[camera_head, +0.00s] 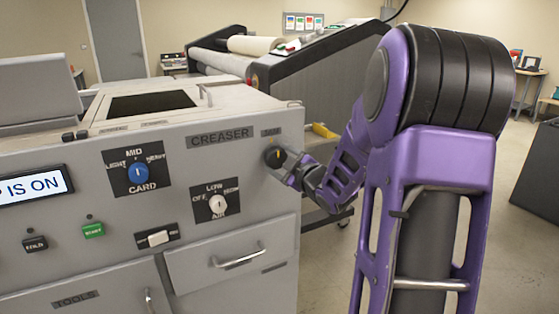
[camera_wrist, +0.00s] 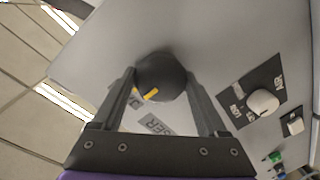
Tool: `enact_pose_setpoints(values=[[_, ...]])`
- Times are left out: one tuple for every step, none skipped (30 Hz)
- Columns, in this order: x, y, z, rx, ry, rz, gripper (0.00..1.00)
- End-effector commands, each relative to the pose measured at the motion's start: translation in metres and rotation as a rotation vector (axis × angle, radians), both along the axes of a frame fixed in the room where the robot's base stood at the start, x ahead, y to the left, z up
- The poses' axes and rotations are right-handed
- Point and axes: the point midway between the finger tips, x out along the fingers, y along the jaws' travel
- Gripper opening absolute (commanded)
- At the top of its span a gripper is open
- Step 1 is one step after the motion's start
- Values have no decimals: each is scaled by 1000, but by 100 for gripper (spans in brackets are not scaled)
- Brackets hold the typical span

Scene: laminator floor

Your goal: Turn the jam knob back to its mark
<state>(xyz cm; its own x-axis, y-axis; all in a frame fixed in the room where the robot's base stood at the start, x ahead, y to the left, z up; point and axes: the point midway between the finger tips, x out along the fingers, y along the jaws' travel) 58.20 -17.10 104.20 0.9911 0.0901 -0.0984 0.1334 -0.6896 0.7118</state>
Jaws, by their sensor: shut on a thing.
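The jam knob (camera_head: 272,155) is round and black with a yellow pointer line. It sits on the right end of the grey creaser panel, under a small dark label (camera_head: 271,132). In the wrist view the knob (camera_wrist: 161,72) is between the two fingers, with its yellow line (camera_wrist: 151,93) toward the lower left of its face. My gripper (camera_wrist: 160,84) is shut on the knob, one finger at each side. In the head view my gripper (camera_head: 283,168) reaches the knob from the right and hides part of it.
The panel also carries a blue card knob (camera_head: 138,172), a white air knob (camera_head: 217,203), a white rocker switch (camera_head: 158,238), a green button (camera_head: 93,230) and a drawer handle (camera_head: 238,260).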

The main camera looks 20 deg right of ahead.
Motion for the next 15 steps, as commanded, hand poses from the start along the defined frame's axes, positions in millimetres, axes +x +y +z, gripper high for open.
enact_pose_setpoints(values=[[1,1,1,-5,-3,3,20],[1,1,1,-6,-3,3,20],[1,1,1,-6,-3,3,20],[1,1,1,-6,-3,3,20],[1,1,1,-6,-2,2,20],[1,1,1,-6,-2,2,20],[1,1,1,-6,-2,2,20],[1,1,1,-6,-2,2,20],[0,1,1,-6,-2,2,20],[0,1,1,-6,-2,2,20],[0,1,1,-6,-2,2,81],[0,1,1,-5,-1,3,89],[0,1,0,-5,0,2,94],[0,0,0,-5,0,2,99],[0,0,0,-4,0,2,100]])
